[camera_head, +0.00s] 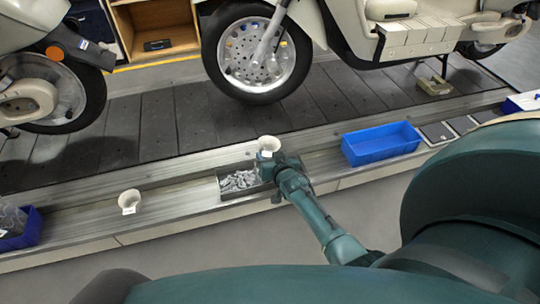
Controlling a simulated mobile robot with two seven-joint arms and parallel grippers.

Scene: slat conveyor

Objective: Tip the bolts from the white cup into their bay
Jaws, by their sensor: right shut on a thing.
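A white cup (269,144) is in my right gripper (268,157), which is shut on it from the near right side. The cup looks roughly upright, its mouth facing up, above the right back edge of a grey bay (247,192). Small silvery bolts (238,181) lie in the bay. Whether any bolts are in the held cup cannot be seen. A second white cup (129,200) with a small label stands on the ledge to the left. My left gripper is out of view.
An empty-looking blue bin (380,146) stands right of the bay, with flat dark trays (436,132) beyond it. Another blue bin (22,235) is at the far left. Behind runs the dark slat conveyor (160,125) with cream scooters (262,55). The ledge between the left cup and the bay is clear.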

